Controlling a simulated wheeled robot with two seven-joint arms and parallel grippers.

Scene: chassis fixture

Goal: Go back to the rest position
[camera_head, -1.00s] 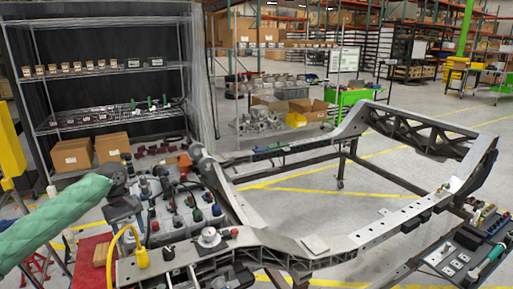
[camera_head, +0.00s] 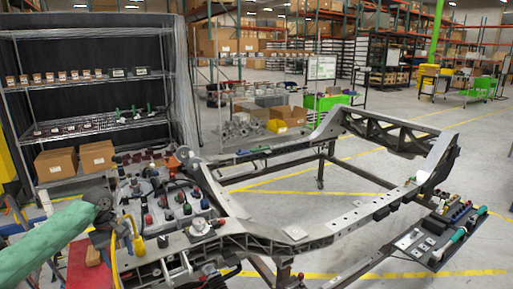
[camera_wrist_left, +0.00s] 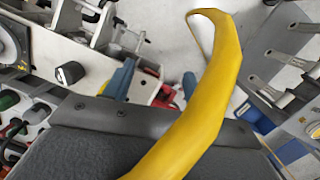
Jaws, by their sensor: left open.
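My left gripper (camera_head: 103,240) is at the lower left of the head view, at the end of the green-sleeved arm. It is open and sits left of the chassis frame (camera_head: 295,233), close to a yellow curved cable with a yellow block (camera_head: 138,246). In the left wrist view the yellow cable (camera_wrist_left: 212,95) arcs across the picture in front of the dark gripper body. I cannot tell whether it touches the gripper. My right gripper is not in view.
A bench of knobs and coloured parts (camera_head: 150,222) lies just beyond my left gripper. A wire shelf (camera_head: 90,80) stands behind at left. A tool tray (camera_head: 408,240) sits by the frame's right side. Open floor (camera_head: 470,150) lies at right.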

